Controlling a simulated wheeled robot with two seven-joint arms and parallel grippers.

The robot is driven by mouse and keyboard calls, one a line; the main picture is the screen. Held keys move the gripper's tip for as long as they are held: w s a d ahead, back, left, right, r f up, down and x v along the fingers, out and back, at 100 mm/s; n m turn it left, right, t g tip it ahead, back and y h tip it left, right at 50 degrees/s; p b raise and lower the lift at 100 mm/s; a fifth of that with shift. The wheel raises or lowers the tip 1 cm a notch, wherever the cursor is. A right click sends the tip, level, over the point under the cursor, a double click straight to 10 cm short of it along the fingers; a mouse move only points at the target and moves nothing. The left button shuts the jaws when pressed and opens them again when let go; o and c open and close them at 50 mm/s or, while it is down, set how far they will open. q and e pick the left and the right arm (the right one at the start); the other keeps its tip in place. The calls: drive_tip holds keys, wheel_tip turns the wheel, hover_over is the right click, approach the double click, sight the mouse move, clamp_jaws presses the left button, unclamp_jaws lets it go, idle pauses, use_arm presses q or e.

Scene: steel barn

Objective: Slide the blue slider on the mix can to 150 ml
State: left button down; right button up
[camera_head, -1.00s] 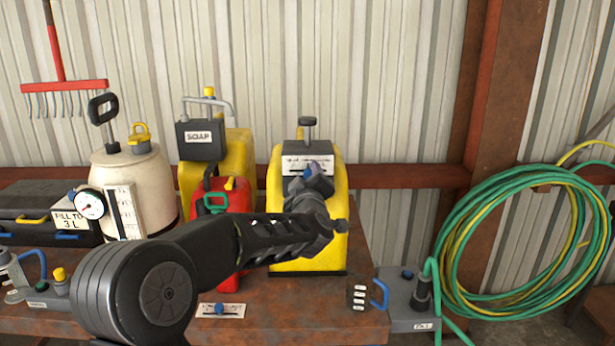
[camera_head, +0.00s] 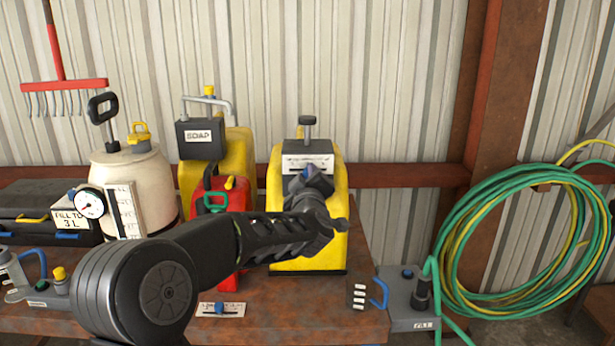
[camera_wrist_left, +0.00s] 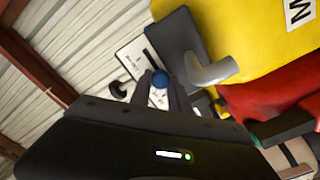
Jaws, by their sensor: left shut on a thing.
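The mix can is the yellow can (camera_head: 335,250) at the middle of the bench, with a white scale plate (camera_head: 322,160) on its upper front. My left gripper (camera_head: 312,178) is in front of that plate and covers its lower part. In the left wrist view the gripper's two fingers (camera_wrist_left: 161,93) are shut on the round blue slider knob (camera_wrist_left: 160,80), beside the white plate (camera_wrist_left: 133,58) with its dark slot. The scale's marks are too small to read. My right gripper is not in view.
A red can (camera_head: 240,192) and a grey SOAP box (camera_head: 200,139) stand left of the mix can. A cream tank (camera_head: 130,180) with a gauge stands further left. A grey box (camera_head: 408,310) sits at the bench's right end, near a coiled green hose (camera_head: 450,250).

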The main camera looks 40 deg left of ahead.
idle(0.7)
use_arm(q)
drive_tip(key=w+d, duration=0.2)
drive_tip(key=d, duration=0.1)
drive_tip(key=shift+w+d+p, duration=0.2)
drive_tip(key=shift+w+p, duration=0.05)
drive_tip(key=shift+p, duration=0.15)
drive_tip(key=c, duration=1.2)
unclamp_jaws()
drive_tip(key=shift+d, duration=0.1)
drive_tip(key=shift+c, duration=0.2)
drive_tip(key=shift+o, duration=0.2)
drive_tip(key=shift+s+d, duration=0.15)
drive_tip(key=shift+s, duration=0.1)
drive_tip(key=b+v, duration=0.2)
drive_tip(key=v, duration=0.5)
